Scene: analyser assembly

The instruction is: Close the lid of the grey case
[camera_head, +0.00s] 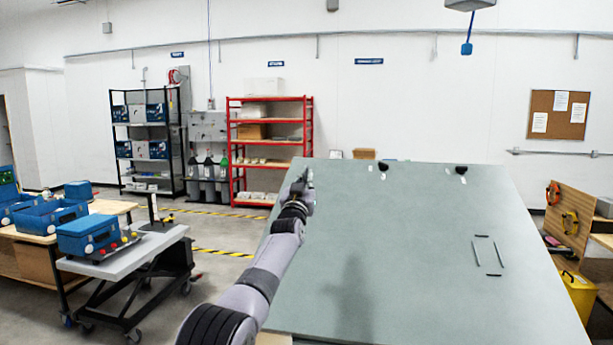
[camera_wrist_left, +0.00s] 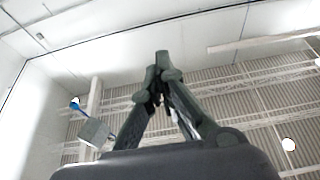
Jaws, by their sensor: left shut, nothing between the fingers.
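A large flat grey-green panel (camera_head: 420,250) fills the middle and right of the head view. Two small black fittings sit near its far edge, and dark slots mark its right part. It may be the lid of the grey case or a flat top; I cannot tell which, and no case body shows. My left gripper (camera_head: 308,172) is by the panel's far left corner, shut and empty. Whether it touches the panel is unclear. In the left wrist view its fingers (camera_wrist_left: 162,62) meet at the tips against the ceiling. My right gripper is not in view.
Blue devices stand on a wooden bench (camera_head: 118,207) and on a wheeled lift cart (camera_head: 130,262) at the left. A red shelf (camera_head: 235,150) and a black rack (camera_head: 118,150) stand at the back. A yellow bin (camera_head: 580,295) is at the right. Floor is free beyond the cart.

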